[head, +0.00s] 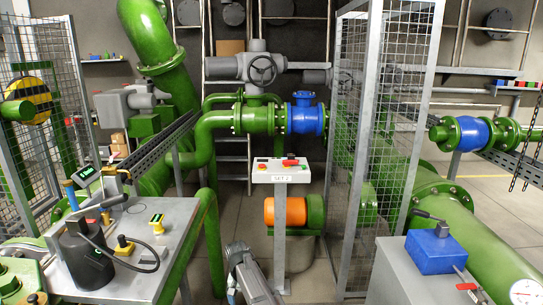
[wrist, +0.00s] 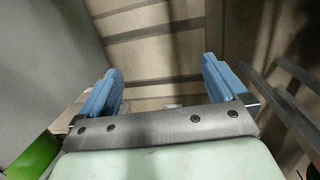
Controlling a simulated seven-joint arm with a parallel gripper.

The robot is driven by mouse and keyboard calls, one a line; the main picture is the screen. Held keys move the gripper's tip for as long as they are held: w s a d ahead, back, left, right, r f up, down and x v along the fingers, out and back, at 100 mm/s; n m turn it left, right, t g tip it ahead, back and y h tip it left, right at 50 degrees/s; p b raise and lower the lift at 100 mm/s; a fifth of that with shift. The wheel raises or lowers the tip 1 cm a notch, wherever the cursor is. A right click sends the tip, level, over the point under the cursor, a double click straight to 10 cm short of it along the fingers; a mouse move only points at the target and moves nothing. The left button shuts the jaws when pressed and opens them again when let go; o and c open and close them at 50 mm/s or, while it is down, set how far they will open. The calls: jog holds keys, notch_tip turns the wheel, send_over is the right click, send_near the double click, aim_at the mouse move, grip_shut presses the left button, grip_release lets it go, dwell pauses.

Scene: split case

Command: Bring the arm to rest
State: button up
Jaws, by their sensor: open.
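My gripper (wrist: 161,82) shows in the wrist view. Its two blue fingers stand wide apart on either side of a grey metal bar, and it is open. Nothing is between the fingers. Beyond them is a brownish surface with dark bands, and no object is within their grasp. I cannot make out the gripper clearly in the head view.
A metal workbench (head: 178,237) at left carries a black canister (head: 88,256), a yellow-topped block (head: 157,222) and several tools. A control box (head: 281,171) stands mid-floor. A mesh cage (head: 396,110) and a grey cabinet with a blue box (head: 436,252) stand right.

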jog(key=s+d+f+g, duration=0.2)
jog(key=s+d+f, duration=0.9)
jog(key=s+f, duration=0.2)
jog(key=s+d+f+g, duration=0.2)
jog(key=s+d+f, duration=0.9)
jog(key=s, duration=0.6)
jog(key=shift+s+f+y, duration=0.3)
jog(key=shift+s+f, duration=0.05)
jog(key=shift+f, duration=0.6)
jog(key=shift+g+y, duration=0.4)
jog(key=shift+g, duration=0.3)
jog(key=s+d+f, duration=0.1)
jog(key=s, duration=0.4)
jog(key=s+d, duration=0.1)
jog(key=s, duration=0.4)
jog(key=s+d+f, duration=0.1)
jog(key=s, duration=0.4)
jog(key=shift+d+f, duration=0.35)
jog(key=shift+c, duration=0.2)
jog(key=shift+s, duration=0.2)
jog(key=c, duration=0.3)
jog(key=shift+c, duration=0.3)
